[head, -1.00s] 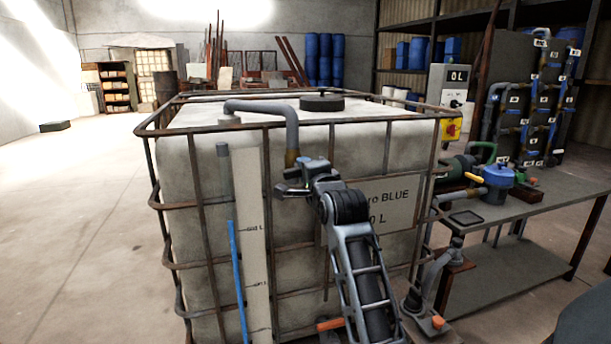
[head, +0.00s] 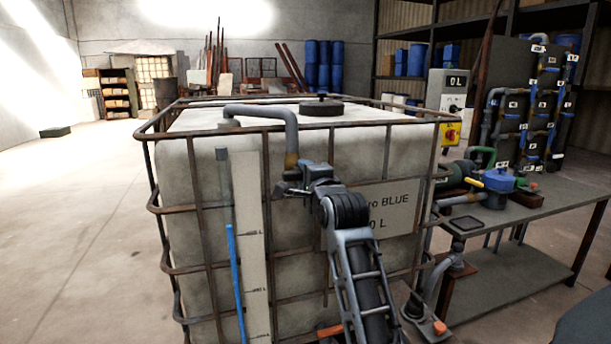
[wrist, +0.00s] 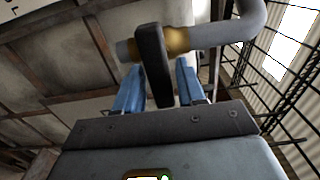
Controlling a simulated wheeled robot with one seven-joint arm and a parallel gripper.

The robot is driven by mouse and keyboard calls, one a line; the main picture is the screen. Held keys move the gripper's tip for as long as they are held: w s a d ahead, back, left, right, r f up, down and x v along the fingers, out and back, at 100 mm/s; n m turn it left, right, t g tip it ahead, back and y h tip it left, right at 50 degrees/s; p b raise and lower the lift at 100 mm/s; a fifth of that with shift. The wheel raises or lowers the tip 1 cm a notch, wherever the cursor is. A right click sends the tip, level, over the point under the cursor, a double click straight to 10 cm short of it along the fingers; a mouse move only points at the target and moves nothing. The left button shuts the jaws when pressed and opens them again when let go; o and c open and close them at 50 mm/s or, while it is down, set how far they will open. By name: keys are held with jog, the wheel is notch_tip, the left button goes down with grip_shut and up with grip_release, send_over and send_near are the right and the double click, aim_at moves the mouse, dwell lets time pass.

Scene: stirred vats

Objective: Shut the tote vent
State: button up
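The tote vent is a grey pipe (head: 290,122) that bends down from the top of the white tote (head: 300,250) to a brass fitting (head: 291,160). In the wrist view the brass fitting (wrist: 178,40) joins the pipe, and a dark flat lever (wrist: 154,62) crosses in front of it. My gripper (head: 291,184) is just below the pipe's end in the head view. In the wrist view the two blue fingers of my gripper (wrist: 159,82) stand apart on either side of the lever. Finger contact is unclear.
Rusty cage bars (head: 268,190) surround the tote close to my arm. A black lid (head: 321,106) sits on top. A bench (head: 520,215) with a blue-topped pump (head: 498,182) stands at right, beside a control box (head: 449,90).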

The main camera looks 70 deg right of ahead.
jog(key=shift+o, duration=0.6)
jog(key=b+v, duration=0.1)
jog(key=v, duration=0.7)
jog(key=s+a+f+n+t+y, duration=0.2)
jog(key=a+f+n+y, duration=0.2)
jog(key=a+f+n, duration=0.55)
jog(key=s+a+f+n+t+y, duration=0.2)
jog(key=a+f+n+y, duration=0.35)
jog(key=a, duration=0.65)
jog(key=s+a+f+n+y, duration=0.3)
jog(key=s+a+n+y, duration=0.1)
jog(key=s+a+n, duration=0.9)
jog(key=s+a, duration=0.3)
jog(key=s, duration=0.2)
jog(key=shift+g, duration=0.4)
